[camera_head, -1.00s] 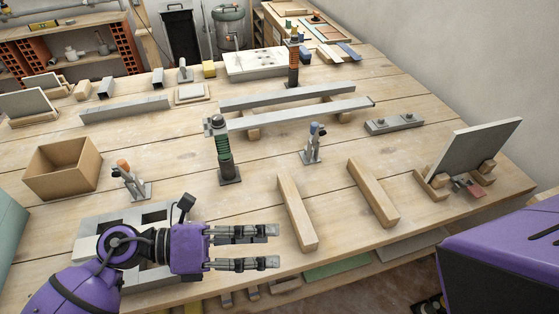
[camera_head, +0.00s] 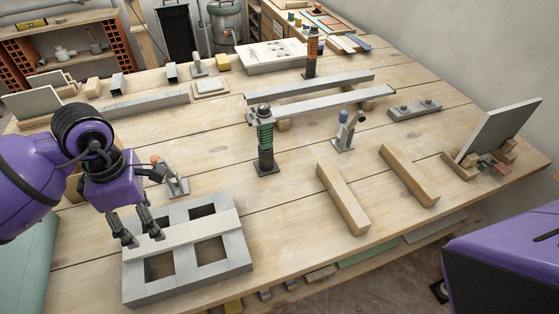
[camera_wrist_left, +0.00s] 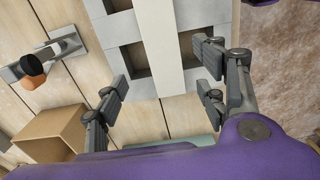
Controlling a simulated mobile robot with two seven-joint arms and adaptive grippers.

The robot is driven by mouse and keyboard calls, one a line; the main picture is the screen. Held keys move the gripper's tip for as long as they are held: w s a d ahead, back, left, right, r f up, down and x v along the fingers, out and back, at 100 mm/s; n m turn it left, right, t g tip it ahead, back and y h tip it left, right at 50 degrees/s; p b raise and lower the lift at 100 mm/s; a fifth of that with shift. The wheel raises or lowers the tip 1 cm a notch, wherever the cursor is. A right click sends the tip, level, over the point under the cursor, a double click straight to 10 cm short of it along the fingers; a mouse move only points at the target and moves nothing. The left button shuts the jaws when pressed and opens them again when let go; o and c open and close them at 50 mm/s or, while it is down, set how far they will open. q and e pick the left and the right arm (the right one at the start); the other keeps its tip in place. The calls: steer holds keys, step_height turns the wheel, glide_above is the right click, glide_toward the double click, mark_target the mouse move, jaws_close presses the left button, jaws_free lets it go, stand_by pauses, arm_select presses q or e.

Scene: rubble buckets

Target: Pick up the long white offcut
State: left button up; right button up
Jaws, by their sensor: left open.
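The long white offcut (camera_head: 190,230) lies flat across the middle of a grey block frame (camera_head: 240,262) with several square openings, at the front left of the bench. In the left wrist view the offcut (camera_wrist_left: 157,40) runs up and down between my open fingers. My left gripper (camera_head: 144,238) points down over the offcut's left end, fingers apart. In the left wrist view the fingers (camera_wrist_left: 162,78) stand on either side of the strip, and nothing is held. Whether they touch it I cannot tell. My right gripper is not in view.
A clamp with an orange knob (camera_head: 173,178) stands just behind the block; it also shows in the left wrist view (camera_wrist_left: 35,75). A cardboard box (camera_wrist_left: 58,132) is close by. A green-sleeved post (camera_head: 265,145) and wooden battens (camera_head: 343,200) stand to the right.

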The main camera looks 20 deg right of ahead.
mark_target(182, 235)
arm_select(q)
step_height(182, 235, down, 3)
steer(key=shift+s+d+r+b, duration=0.1)
steer(key=shift+d+b, duration=0.05)
steer(key=shift+b, duration=0.4)
steer(key=f, duration=0.1)
steer(key=f+b, duration=0.1)
steer(key=f, duration=0.2)
steer(key=shift+s+f+b, duration=0.25)
steer(key=shift+s+b, duration=0.05)
steer(key=shift+b, duration=0.1)
steer(key=shift+f, duration=0.3)
steer(key=shift+w+r, duration=0.1)
steer(key=shift+r, duration=0.05)
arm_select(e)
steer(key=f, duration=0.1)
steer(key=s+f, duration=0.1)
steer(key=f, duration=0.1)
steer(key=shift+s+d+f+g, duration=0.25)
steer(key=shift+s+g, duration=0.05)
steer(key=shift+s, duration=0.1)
arm_select(q)
steer(key=shift+c, duration=0.5)
steer(key=c, duration=1.3)
steer(key=shift+o, duration=0.2)
steer(key=shift+r, duration=0.15)
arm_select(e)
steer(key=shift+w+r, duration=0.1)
